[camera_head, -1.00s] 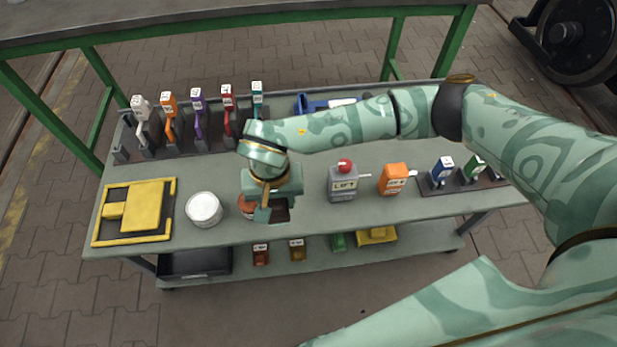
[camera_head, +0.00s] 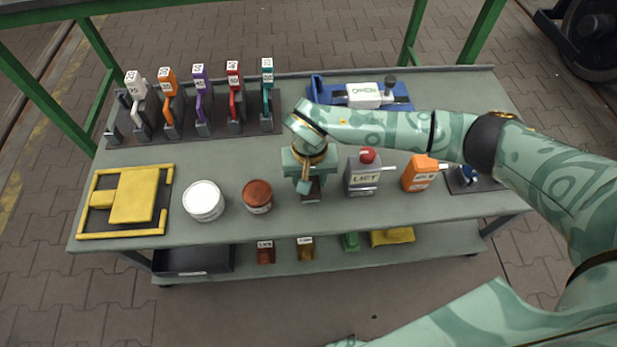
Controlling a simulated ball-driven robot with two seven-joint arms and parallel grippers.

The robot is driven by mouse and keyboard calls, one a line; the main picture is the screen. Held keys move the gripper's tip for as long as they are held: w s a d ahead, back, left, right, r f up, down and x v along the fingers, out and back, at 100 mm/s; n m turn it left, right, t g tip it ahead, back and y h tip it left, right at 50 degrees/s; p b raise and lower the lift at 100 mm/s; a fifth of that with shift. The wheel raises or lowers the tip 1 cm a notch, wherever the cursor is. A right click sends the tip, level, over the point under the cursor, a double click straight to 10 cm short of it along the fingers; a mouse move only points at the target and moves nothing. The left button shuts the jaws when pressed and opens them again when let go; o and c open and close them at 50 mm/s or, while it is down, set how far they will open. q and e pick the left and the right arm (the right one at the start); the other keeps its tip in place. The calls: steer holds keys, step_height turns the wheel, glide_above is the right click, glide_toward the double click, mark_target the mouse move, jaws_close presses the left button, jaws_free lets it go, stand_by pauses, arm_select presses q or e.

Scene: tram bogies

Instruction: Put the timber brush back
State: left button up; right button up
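I cannot pick out a timber brush for sure. My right gripper (camera_head: 311,192) points down over the front middle of the bench (camera_head: 230,165). It is between a red-brown can (camera_head: 257,197) and a grey canister marked LIFT with a red cap (camera_head: 362,175). Something dark brown shows at its fingers, but I cannot tell whether it is held or a part of the gripper. The fingertips are mostly hidden by the hand. My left gripper is out of view.
A rack (camera_head: 188,127) with several coloured, numbered handles stands at the back left. A yellow-framed mat (camera_head: 93,213), a white-topped tub (camera_head: 203,200), an orange bottle (camera_head: 419,174) and a blue tray (camera_head: 318,92) are on the bench. The lower shelf (camera_head: 340,262) holds small blocks.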

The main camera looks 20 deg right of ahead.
steer(key=o, duration=1)
steer(key=shift+f, duration=0.1)
steer(key=shift+c, duration=0.2)
step_height(320, 180, up, 12)
steer(key=p, duration=0.5)
steer(key=shift+f, duration=0.25)
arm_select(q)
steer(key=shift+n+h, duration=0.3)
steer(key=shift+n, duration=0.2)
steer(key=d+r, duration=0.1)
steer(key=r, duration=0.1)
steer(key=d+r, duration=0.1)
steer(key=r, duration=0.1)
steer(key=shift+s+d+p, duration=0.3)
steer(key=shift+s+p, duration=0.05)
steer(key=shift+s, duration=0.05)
arm_select(e)
steer(key=shift+r, duration=0.45)
